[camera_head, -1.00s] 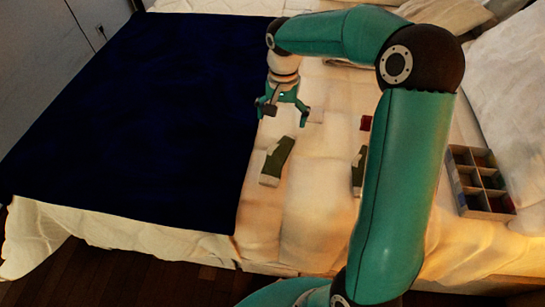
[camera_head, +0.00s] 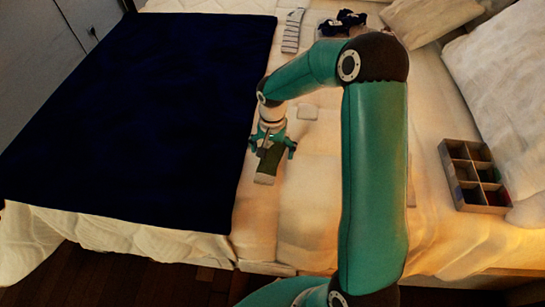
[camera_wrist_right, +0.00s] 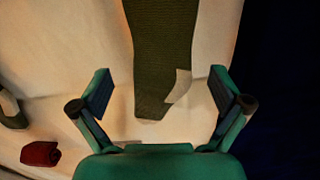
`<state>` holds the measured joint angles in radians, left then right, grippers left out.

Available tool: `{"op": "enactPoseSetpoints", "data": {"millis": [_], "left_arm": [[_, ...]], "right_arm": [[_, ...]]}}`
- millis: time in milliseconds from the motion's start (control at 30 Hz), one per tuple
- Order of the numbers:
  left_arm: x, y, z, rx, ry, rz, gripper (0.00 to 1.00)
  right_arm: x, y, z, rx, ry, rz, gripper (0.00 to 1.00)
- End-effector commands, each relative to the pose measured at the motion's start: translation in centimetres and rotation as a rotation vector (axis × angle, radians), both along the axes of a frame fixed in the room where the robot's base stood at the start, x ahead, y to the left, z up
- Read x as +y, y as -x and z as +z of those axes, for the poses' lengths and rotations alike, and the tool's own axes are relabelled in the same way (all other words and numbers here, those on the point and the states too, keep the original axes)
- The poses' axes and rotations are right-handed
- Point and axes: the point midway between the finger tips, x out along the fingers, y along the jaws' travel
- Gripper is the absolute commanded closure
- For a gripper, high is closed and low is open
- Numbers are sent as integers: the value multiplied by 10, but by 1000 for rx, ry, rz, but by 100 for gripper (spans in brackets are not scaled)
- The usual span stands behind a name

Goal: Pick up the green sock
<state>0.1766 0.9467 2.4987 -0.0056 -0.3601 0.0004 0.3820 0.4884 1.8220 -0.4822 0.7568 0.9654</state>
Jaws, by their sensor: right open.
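A green sock with a pale end (camera_head: 265,179) lies on the cream bedding, just right of the dark blue cover. My right gripper (camera_head: 271,152) is over it, partly covering it in the head view. In the right wrist view the green sock (camera_wrist_right: 160,55) lies lengthwise between the spread fingers of the open, empty right gripper (camera_wrist_right: 161,82), with bedding visible on both sides. A second green and pale piece (camera_wrist_right: 12,110) shows at the left edge there; my arm hides that spot in the head view. My left gripper is not in view.
A red rolled cloth (camera_wrist_right: 40,153) lies at the wrist view's lower left. A divided box (camera_head: 474,177) stands at the right by the pillow. A striped sock (camera_head: 292,30) and dark bundles (camera_head: 342,22) lie at the back. The dark blue cover (camera_head: 130,110) is clear.

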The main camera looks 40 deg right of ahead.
Motion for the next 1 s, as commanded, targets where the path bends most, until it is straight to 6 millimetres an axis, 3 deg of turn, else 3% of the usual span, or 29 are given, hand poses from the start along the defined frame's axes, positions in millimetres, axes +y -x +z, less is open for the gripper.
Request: {"op": "enactPoseSetpoints", "data": {"millis": [267,600,1000], "left_arm": [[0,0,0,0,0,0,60],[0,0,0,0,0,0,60],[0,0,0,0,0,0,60]], "right_arm": [[0,0,-5,-1,-1,0,0],[0,0,-5,-1,0,1,49],[0,-1,-1,-3,1,0,49]]}}
